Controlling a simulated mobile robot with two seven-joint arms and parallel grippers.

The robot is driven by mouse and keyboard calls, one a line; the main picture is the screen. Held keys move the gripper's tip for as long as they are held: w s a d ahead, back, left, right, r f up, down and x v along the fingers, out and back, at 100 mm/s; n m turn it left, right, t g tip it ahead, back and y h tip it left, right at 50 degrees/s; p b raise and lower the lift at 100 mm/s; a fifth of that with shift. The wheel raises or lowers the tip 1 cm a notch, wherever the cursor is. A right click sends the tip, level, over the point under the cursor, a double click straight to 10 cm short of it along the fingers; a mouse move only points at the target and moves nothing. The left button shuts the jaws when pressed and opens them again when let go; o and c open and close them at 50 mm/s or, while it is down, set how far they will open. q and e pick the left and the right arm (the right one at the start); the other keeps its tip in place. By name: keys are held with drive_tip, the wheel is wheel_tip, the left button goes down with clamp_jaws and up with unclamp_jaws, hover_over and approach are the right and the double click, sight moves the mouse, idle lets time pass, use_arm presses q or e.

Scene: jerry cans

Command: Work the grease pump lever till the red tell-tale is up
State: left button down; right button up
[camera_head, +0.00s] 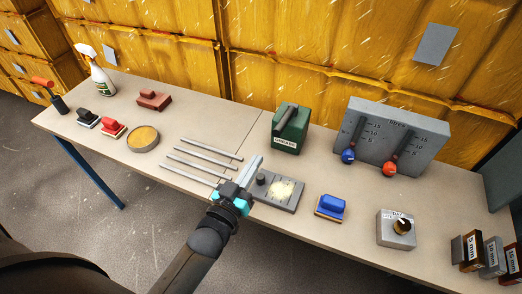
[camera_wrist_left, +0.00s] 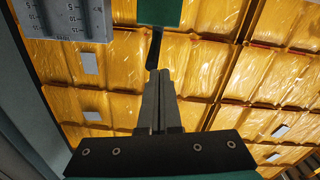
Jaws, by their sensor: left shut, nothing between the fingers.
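The grease pump appears to be the green box (camera_head: 293,132) with a white label, too small to read surely, at the back middle of the table. A dark grey bar (camera_head: 284,118), which looks like its lever, slants along its top. In the left wrist view, part of the green box (camera_wrist_left: 172,12) and the dark bar (camera_wrist_left: 154,48) show beyond my fingertips. No red tell-tale can be made out on it. My left gripper (camera_head: 257,160) is shut and empty, in front and left of the box. In the wrist view its fingertips (camera_wrist_left: 160,72) line up with the bar; contact cannot be told. My right gripper is out of view.
A grey plate (camera_head: 290,206) with a lit patch lies beside my left gripper, and several metal rods (camera_head: 200,162) lie left of it. A grey litres gauge (camera_head: 425,135) stands right of the green box. A blue block (camera_head: 332,205) and a dial box (camera_head: 397,232) are nearer.

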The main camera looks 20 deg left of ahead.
use_arm(q)
drive_tip(key=shift+s, duration=0.75)
idle(0.5)
